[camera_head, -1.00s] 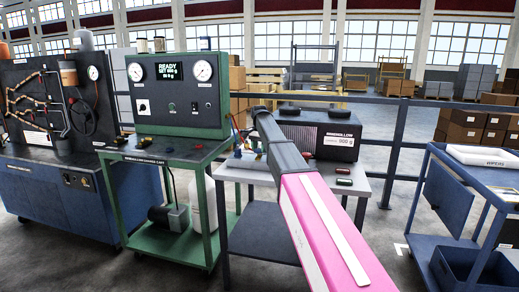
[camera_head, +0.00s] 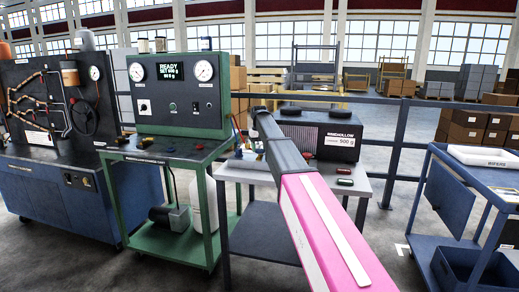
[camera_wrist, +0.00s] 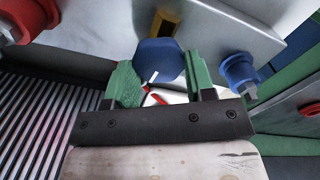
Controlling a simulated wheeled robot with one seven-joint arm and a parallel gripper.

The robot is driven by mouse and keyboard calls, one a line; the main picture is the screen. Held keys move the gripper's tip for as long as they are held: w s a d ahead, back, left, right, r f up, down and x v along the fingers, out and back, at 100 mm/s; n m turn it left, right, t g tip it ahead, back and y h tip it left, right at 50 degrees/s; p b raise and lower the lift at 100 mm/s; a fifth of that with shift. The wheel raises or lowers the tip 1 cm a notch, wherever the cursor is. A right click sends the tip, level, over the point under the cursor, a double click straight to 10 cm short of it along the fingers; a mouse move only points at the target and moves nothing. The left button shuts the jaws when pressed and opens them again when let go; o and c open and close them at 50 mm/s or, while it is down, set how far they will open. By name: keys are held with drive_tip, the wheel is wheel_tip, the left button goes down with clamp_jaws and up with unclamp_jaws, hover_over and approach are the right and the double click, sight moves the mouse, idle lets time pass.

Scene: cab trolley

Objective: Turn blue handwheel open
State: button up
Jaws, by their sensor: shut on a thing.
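The blue handwheel (camera_wrist: 160,62) is a round disc on a brass-coloured stem (camera_wrist: 164,24) in the wrist view. My gripper (camera_wrist: 161,82) has its two green fingers on either side of the disc and is shut on it. A short white mark lies on the lower part of the disc, and a red pointer-like piece (camera_wrist: 154,99) shows just below it. In the head view my pink and dark arm reaches to the small grey table (camera_head: 368,188); the handwheel and fingers cannot be made out there.
In the wrist view a second blue knob (camera_wrist: 238,73) stands close right of the fingers and a red knob (camera_wrist: 22,18) is at upper left. In the head view a green gauge trolley (camera_head: 170,147) stands left, and a blue cart (camera_head: 440,190) right.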

sight(259, 149)
drive_tip(key=shift+n, duration=0.6)
drive_tip(key=o, duration=0.9)
drive_tip(key=shift+r, duration=0.1)
wheel_tip(259, 149, up, 11)
drive_tip(key=shift+f, duration=0.2)
